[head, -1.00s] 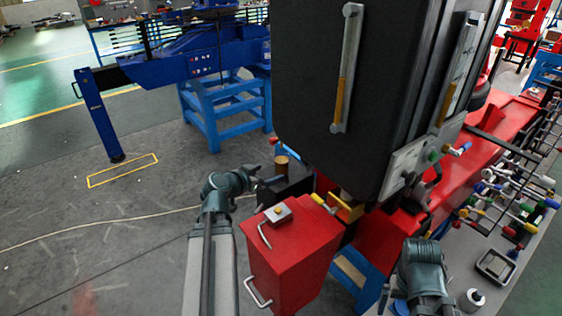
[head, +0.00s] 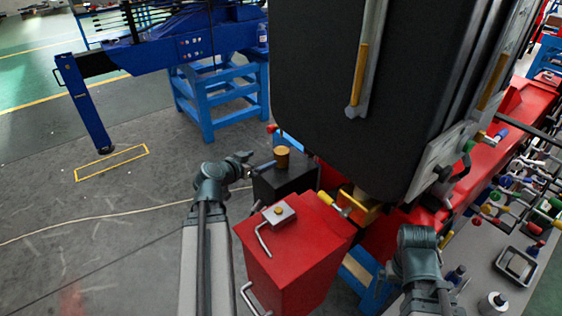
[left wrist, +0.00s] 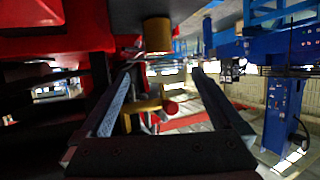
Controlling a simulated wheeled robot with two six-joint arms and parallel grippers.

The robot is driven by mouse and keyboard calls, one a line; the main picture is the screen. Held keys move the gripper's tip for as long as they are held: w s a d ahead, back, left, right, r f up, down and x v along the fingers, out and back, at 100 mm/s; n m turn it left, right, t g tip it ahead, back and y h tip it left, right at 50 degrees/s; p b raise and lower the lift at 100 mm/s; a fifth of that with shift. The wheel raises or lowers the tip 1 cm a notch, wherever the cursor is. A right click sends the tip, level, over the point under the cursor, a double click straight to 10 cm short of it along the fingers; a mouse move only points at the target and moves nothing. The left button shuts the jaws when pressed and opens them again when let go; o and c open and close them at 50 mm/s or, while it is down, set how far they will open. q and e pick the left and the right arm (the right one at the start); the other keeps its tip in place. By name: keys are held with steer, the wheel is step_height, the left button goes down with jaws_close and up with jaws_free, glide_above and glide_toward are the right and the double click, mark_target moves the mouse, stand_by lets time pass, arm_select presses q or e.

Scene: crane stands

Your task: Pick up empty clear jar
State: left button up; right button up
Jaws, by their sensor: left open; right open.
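I cannot make out a clear jar in either view. An amber-brown cylinder (head: 282,158) stands upright on a black box (head: 300,180) beside the red cabinet. My left gripper (head: 262,163) is open at the left of this cylinder, with one finger reaching close to it; I cannot tell whether they touch. In the left wrist view, which looks upside down, the open fingers (left wrist: 164,76) have nothing between them that I can tell is held, and the cylinder (left wrist: 157,36) shows above their tips. My right arm shows at lower right, but its gripper is not visible.
A red cabinet (head: 290,250) with handles stands in front. A large dark housing (head: 345,100) hangs over the right side. A grey bench (head: 470,255) with bottles and a metal tray (head: 516,265) is at right. The floor at left is mostly clear.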

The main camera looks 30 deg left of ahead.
mark_target(277, 158)
arm_select(q)
steer(key=b+x, duration=0.1)
steer(key=x, duration=0.1)
steer(key=f+b+x, duration=0.1)
steer(key=b+x, duration=0.1)
steer(key=x, duration=0.1)
steer(key=f+b+x, duration=0.1)
steer(key=x, duration=0.2)
steer(key=shift+s, duration=0.3)
steer(key=shift+w+f+b, duration=0.15)
steer(key=shift+w+b, duration=0.15)
steer(key=shift+w, duration=0.25)
arm_select(e)
steer(key=shift+f, duration=2.75)
arm_select(q)
steer(key=shift+w, duration=0.1)
steer(key=x, duration=0.2)
steer(key=b+x, duration=0.1)
steer(key=x, duration=0.2)
steer(key=shift+w, duration=0.15)
steer(key=shift+d+r, duration=0.1)
steer(key=shift+r, duration=0.15)
arm_select(e)
steer(key=shift+f, duration=0.75)
arm_select(q)
steer(key=shift+c, duration=0.3)
steer(key=c, duration=1.5)
steer(key=shift+r, duration=0.15)
arm_select(e)
steer(key=shift+r, duration=0.15)
